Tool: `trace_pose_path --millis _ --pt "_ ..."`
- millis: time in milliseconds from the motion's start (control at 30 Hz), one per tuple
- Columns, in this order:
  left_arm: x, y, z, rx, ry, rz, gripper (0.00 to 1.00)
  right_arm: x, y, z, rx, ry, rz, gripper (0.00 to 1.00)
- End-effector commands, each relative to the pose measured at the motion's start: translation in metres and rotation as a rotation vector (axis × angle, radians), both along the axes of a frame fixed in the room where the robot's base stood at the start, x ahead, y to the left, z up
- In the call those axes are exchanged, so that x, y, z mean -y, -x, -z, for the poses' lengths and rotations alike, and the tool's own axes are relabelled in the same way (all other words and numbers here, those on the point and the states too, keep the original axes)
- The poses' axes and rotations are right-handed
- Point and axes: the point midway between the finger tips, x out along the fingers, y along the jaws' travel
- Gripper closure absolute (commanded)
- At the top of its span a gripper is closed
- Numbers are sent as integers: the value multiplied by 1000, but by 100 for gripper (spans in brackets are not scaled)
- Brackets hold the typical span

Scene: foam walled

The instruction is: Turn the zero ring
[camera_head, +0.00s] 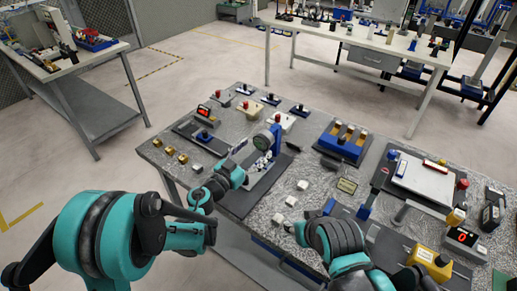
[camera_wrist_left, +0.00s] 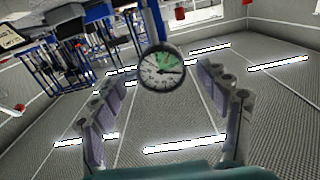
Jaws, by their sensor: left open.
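A round dial gauge (camera_head: 263,140) with a pale face stands on a blue post (camera_head: 276,133) at the middle of the bench. In the left wrist view the gauge (camera_wrist_left: 162,70) shows a white and green face, a dark needle and a dark outer ring. My left gripper (camera_head: 262,160) is close to the gauge in the head view. In the wrist view its two fingers (camera_wrist_left: 160,112) are spread to either side of the dial, with visible gaps and no contact. My right gripper (camera_head: 292,228) is low over the bench front; its fingers are too small to read.
The grey bench (camera_head: 225,150) is crowded. Brass knobs (camera_head: 170,151) lie left, a blue block fixture (camera_head: 342,142) behind right, and a white panel (camera_head: 422,178) and a yellow box (camera_head: 434,261) right. Small white cubes (camera_head: 303,185) lie between my grippers.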

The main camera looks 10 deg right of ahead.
Motion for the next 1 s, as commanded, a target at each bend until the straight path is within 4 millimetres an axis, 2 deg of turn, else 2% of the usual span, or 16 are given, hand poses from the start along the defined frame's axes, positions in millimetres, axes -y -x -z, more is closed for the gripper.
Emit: trace_pose_path --millis 200,467,667,1000 --pt "14 -14 0 0 0 0 25 0 0 5 0 0 0 58" --pt "14 -15 0 1 1 -2 25 0 0 5 0 0 0 58" --pt "14 -15 -1 1 1 -2 75 0 0 5 0 0 0 58" --pt "14 -15 0 19 -18 -1 75 0 0 6 0 0 0 58"
